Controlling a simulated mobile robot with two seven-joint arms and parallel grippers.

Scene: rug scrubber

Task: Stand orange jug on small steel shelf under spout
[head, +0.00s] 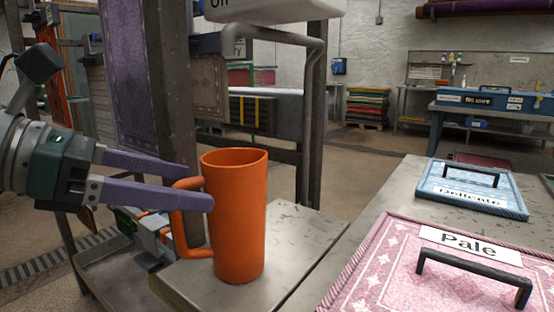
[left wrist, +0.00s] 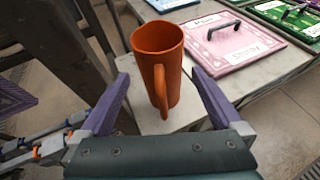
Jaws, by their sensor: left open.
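The orange jug (head: 238,220) stands upright on the small steel shelf (head: 300,232), with its handle to the left. A bent grey pipe spout (head: 280,37) is above it, its open end roughly over the jug in the head view. My left gripper (head: 207,188) is open, its two purple fingers reaching to the handle side of the jug. In the left wrist view the jug (left wrist: 158,50) and its handle lie between the spread fingers (left wrist: 160,82), with gaps on both sides. My right gripper is not in view.
A steel table at right holds a pink "Pale" sample board (head: 400,262) and a blue "Delicate" board (head: 472,188), both with black handles. A dark steel post (head: 180,80) stands behind the gripper. Jointed grey parts with orange (head: 150,235) are below the left fingers.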

